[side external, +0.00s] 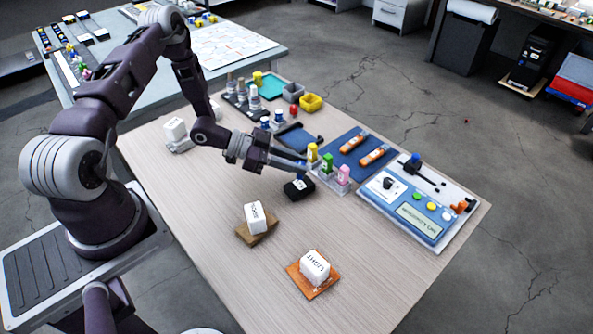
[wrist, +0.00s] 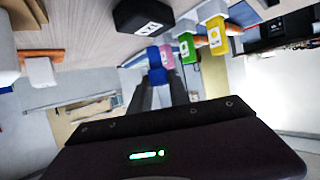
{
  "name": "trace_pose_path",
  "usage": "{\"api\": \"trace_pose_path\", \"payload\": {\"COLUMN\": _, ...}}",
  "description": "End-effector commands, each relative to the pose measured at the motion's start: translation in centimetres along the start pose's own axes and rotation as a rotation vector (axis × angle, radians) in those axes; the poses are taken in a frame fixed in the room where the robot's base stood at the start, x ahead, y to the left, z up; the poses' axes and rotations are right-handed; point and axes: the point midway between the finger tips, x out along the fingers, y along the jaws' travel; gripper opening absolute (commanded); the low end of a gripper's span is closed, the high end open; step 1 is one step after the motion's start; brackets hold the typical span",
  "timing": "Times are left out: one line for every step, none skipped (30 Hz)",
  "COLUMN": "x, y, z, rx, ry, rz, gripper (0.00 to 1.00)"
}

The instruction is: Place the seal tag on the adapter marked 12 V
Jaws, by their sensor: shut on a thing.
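My gripper (side external: 302,166) is shut on a small blue tag, seen between the fingertips in the wrist view (wrist: 154,56). The tag is mostly hidden by the fingers in the side view. A black adapter block (side external: 298,189) with a white label sits on the table just below and in front of the fingertips. It also shows at the top of the wrist view (wrist: 143,15), its label too small to read surely. Two white blocks rest on brown bases: one reads LIGHT (side external: 315,266), the other's lettering (side external: 255,217) is unclear.
A clear rack (side external: 333,183) with yellow, green and pink tags stands close right of my fingertips. Beyond are a blue mat (side external: 350,152) with orange tools and a panel board (side external: 418,212). A white block (side external: 175,130) stands at the left. The table's near middle is clear.

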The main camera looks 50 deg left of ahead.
Motion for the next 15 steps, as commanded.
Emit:
{"api": "trace_pose_path", "payload": {"x": 0.4, "y": 0.0, "z": 0.9, "rx": -0.002, "ry": 0.000, "rz": 0.001, "gripper": 0.00}}
{"api": "trace_pose_path", "payload": {"x": 0.6, "y": 0.1, "z": 1.4, "rx": -0.003, "ry": -0.001, "rz": 0.001, "gripper": 0.00}}
{"api": "trace_pose_path", "payload": {"x": 0.8, "y": 0.0, "z": 1.8, "rx": -0.001, "ry": -0.001, "rz": 0.001, "gripper": 0.00}}
{"api": "trace_pose_path", "payload": {"x": 0.8, "y": 0.0, "z": 2.0, "rx": -0.001, "ry": -0.001, "rz": 0.001, "gripper": 0.00}}
{"api": "trace_pose_path", "payload": {"x": 0.9, "y": 0.0, "z": 2.1, "rx": 0.000, "ry": -0.001, "rz": 0.001, "gripper": 0.00}}
{"api": "trace_pose_path", "payload": {"x": 0.9, "y": 0.0, "z": 2.1, "rx": 0.000, "ry": 0.000, "rz": 0.001, "gripper": 0.00}}
{"api": "trace_pose_path", "payload": {"x": 0.9, "y": 0.0, "z": 2.1, "rx": 0.000, "ry": 0.000, "rz": 0.000, "gripper": 0.00}}
{"api": "trace_pose_path", "payload": {"x": 0.9, "y": 0.0, "z": 2.1, "rx": 0.000, "ry": 0.000, "rz": 0.000, "gripper": 0.00}}
{"api": "trace_pose_path", "payload": {"x": 0.9, "y": 0.0, "z": 2.1, "rx": 0.000, "ry": 0.000, "rz": 0.000, "gripper": 0.00}}
{"api": "trace_pose_path", "payload": {"x": 0.9, "y": 0.0, "z": 2.1, "rx": 0.000, "ry": 0.000, "rz": 0.000, "gripper": 0.00}}
{"api": "trace_pose_path", "payload": {"x": 0.9, "y": 0.0, "z": 2.1, "rx": 0.000, "ry": 0.000, "rz": 0.000, "gripper": 0.00}}
{"api": "trace_pose_path", "payload": {"x": 0.9, "y": 0.0, "z": 2.1, "rx": 0.000, "ry": 0.000, "rz": 0.001, "gripper": 0.00}}
{"api": "trace_pose_path", "payload": {"x": 0.9, "y": 0.0, "z": 2.2, "rx": 0.000, "ry": 0.000, "rz": 0.001, "gripper": 0.00}}
{"api": "trace_pose_path", "payload": {"x": 1.0, "y": 0.0, "z": 2.3, "rx": 0.000, "ry": 0.000, "rz": 0.001, "gripper": 0.00}}
{"api": "trace_pose_path", "payload": {"x": 1.0, "y": 0.0, "z": 2.3, "rx": 0.000, "ry": 0.000, "rz": 0.000, "gripper": 0.24}}
